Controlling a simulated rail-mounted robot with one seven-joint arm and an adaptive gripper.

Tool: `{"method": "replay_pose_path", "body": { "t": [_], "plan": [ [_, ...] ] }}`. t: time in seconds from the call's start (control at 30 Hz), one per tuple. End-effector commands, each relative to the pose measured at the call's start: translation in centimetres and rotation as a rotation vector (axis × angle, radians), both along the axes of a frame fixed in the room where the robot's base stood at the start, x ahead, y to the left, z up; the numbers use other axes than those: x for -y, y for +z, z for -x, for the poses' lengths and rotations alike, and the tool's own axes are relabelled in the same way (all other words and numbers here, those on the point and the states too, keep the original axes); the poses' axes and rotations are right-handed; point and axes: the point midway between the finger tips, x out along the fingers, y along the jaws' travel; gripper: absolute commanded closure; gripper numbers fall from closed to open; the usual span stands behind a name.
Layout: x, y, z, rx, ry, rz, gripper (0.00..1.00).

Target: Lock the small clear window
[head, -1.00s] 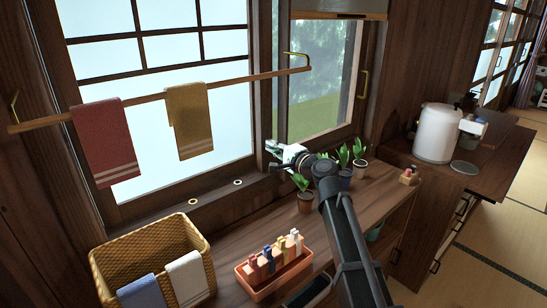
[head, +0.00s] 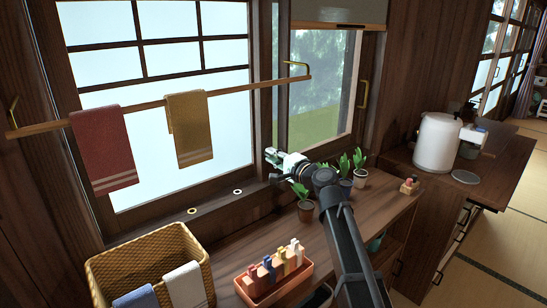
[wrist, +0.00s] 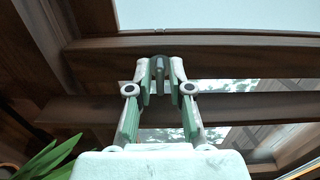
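The small clear window (head: 320,85) stands at the right of the frosted window in the head view, with trees and grass visible through it. A brass handle (head: 363,92) is on the frame at its right. My gripper (head: 270,155) is at the lower left of this window, by the post between the two windows. In the wrist view, my gripper (wrist: 159,68) has its fingers drawn in on a small dark latch piece (wrist: 158,63) at a wooden frame rail. In the head view the latch cannot be made out.
Potted plants (head: 305,207) stand close below my arm on the wooden counter (head: 225,240). A towel rail (head: 150,105) with two towels crosses the frosted window. A wicker basket (head: 135,255) and an orange tray (head: 275,287) stand on the counter.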

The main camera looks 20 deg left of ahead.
Motion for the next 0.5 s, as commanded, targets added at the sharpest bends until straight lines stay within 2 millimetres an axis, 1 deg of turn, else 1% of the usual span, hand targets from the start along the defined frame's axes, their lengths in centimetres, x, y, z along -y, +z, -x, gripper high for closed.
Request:
{"method": "replay_pose_path", "body": {
  "t": [0.17,0.27,0.5],
  "plan": [
    [1.2,0.0,0.8,-0.001,0.000,-0.001,0.80],
    [2.5,-0.1,1.6,-0.001,-0.001,-0.001,0.80],
    [6.6,-0.1,4.0,0.001,-0.002,0.000,0.80]
  ]
}}
